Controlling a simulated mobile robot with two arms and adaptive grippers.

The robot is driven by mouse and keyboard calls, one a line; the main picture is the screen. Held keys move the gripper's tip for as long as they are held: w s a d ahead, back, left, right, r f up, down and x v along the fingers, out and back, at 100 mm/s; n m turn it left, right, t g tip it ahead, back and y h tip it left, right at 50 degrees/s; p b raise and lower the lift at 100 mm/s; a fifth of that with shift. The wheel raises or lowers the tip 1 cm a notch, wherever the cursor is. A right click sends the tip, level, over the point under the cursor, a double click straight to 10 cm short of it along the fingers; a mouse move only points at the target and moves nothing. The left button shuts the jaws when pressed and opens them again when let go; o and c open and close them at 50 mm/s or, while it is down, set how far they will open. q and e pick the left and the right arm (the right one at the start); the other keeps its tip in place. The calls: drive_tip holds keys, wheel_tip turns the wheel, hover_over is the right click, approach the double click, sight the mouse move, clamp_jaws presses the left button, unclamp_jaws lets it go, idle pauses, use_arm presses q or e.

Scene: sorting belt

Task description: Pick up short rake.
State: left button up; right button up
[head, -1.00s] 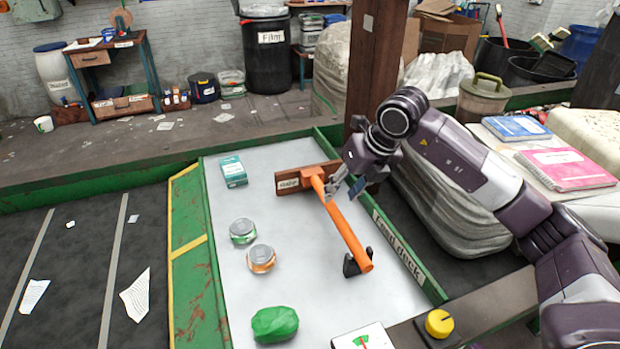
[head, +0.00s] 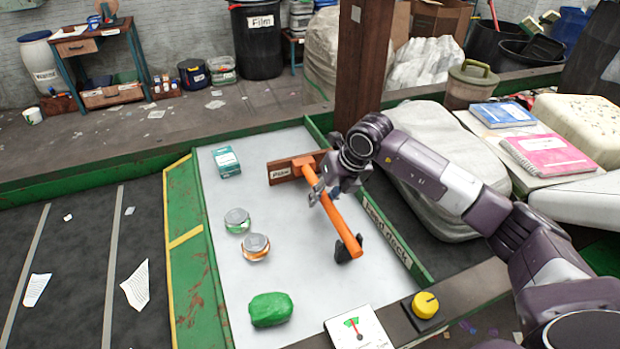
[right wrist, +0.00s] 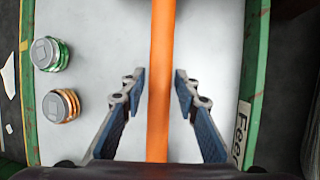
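The short rake lies on the light feed deck (head: 225,280), with an orange handle (head: 345,229) and a brown labelled head (head: 282,171) at the far end. The handle's near end rests at a small black holder (head: 342,252). My right gripper (head: 322,195) is over the handle, close to the head. In the right wrist view the orange handle (right wrist: 161,80) runs between the two fingers of my right gripper (right wrist: 160,88), with a gap on each side. The fingers are open. My left gripper is not in view.
On the deck's left side are a teal box (head: 226,161), a green-banded can (head: 237,220), an orange-banded can (head: 255,247) and a green lump (head: 270,309). A green side rail (head: 400,245) borders the deck. A yellow knob (head: 425,304) is in front.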

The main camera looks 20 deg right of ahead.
clamp_jaws()
drive_tip(key=shift+w+r, duration=0.1)
drive_tip(key=shift+r, duration=0.1)
